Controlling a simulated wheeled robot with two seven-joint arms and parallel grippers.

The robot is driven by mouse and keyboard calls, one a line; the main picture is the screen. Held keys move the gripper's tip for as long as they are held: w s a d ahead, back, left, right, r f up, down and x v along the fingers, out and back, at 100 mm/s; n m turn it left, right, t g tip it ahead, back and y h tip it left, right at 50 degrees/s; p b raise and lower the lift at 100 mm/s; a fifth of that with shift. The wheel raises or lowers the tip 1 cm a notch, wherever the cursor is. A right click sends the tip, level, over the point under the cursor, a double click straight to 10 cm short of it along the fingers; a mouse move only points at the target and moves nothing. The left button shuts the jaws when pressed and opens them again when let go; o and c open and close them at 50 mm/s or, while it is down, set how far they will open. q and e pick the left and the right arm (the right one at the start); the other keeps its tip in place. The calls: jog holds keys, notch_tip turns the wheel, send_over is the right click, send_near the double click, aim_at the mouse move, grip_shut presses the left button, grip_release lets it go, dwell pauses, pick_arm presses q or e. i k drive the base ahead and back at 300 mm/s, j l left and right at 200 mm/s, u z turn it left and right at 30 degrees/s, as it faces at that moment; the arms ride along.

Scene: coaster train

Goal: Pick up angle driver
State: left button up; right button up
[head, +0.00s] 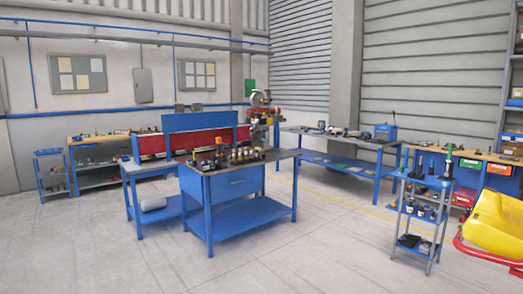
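I cannot make out the angle driver for certain; the tools are too small and far away. Several small dark and yellow tools (245,155) stand in a row on the top of the blue workbench (222,184) in the middle of the head view. More small tools lie on the far table (337,131) and on the small blue cart (431,182) at the right. Neither of my grippers is in view.
A yellow and red body (494,224) stands at the right edge, near the cart. Another bench with tools (97,138) stands against the left wall. The front floor is clear.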

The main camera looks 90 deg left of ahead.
aim_at(218, 139)
jog(key=u, duration=3.15)
jog(key=z, duration=4.05)
jog(key=u, duration=3.6)
